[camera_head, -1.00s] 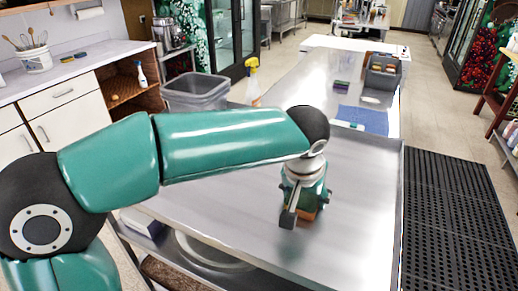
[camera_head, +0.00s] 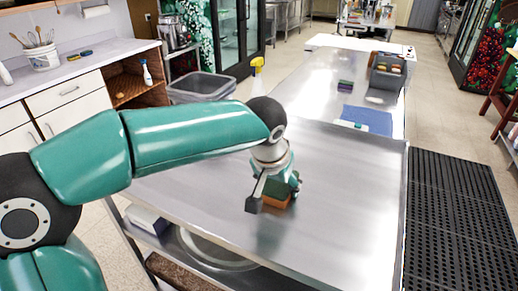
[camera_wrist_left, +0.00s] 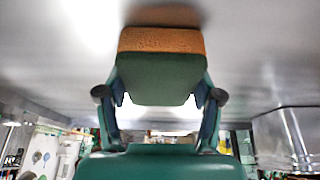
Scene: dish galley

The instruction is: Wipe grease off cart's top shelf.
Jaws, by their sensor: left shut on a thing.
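The cart's top shelf (camera_head: 350,200) is a bare steel surface with a raised rim in the head view. My left gripper (camera_head: 276,187) points down over the shelf's left-middle part. It is shut on an orange and green sponge (camera_head: 277,202), whose orange side faces the steel and appears to touch it. In the left wrist view, the two fingers (camera_wrist_left: 160,92) grip the sponge's green part, and its orange layer (camera_wrist_left: 160,40) lies against the grey shelf (camera_wrist_left: 255,40). I cannot make out a clear grease patch among the reflections. My right gripper is in neither view.
Beyond the shelf, a blue cloth (camera_head: 367,120), a small sponge stack (camera_head: 345,87) and a grey caddy (camera_head: 386,75) sit on a steel counter. A grey bin (camera_head: 200,88) stands at left. A black floor mat (camera_head: 460,210) lies right of the cart.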

